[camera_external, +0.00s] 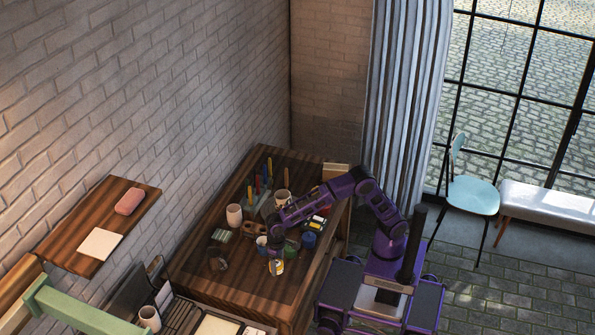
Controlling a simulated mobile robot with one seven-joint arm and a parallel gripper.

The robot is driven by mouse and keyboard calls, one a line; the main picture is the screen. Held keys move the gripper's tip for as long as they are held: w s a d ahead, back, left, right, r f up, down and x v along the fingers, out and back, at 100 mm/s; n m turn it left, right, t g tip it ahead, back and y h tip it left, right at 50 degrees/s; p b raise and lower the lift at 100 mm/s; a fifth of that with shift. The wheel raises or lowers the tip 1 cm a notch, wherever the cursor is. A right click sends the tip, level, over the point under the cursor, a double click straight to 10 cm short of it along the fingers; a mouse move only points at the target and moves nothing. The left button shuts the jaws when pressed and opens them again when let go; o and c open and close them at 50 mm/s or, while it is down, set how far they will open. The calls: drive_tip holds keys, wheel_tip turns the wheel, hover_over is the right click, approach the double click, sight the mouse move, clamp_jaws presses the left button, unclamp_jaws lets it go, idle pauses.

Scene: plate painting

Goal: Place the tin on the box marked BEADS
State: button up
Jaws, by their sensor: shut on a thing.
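My gripper (276,257) points down over the near right part of the wooden table. It is shut on a small white and yellow thing (277,268), which looks like the tin. The tin is partly covered by the gripper, and I cannot tell whether its base touches the table. A small brown box-like thing (251,229) lies just behind the gripper. No BEADS lettering is readable at this size, so I cannot tell which thing is the marked box.
The table (202,268) also holds a pale cup (234,215), a dark round thing (218,258), a blue pot (309,240) and upright coloured sticks (258,183). Several small things crowd around my gripper.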

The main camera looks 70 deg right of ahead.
wheel_tip(320, 180, up, 2)
drive_tip(key=w+d+m, duration=0.4)
drive_tip(key=w+d, duration=1.1)
drive_tip(key=d, duration=0.4)
drive_tip(key=w+d+m+p, duration=0.25)
drive_tip(key=d+m, duration=0.35)
drive_tip(key=d, duration=3)
drive_tip(key=m, duration=0.6)
hover_over(340, 166)
drive_tip(key=s+a, duration=0.1)
drive_tip(key=a, duration=0.4)
drive_tip(key=shift+f, duration=7.75)
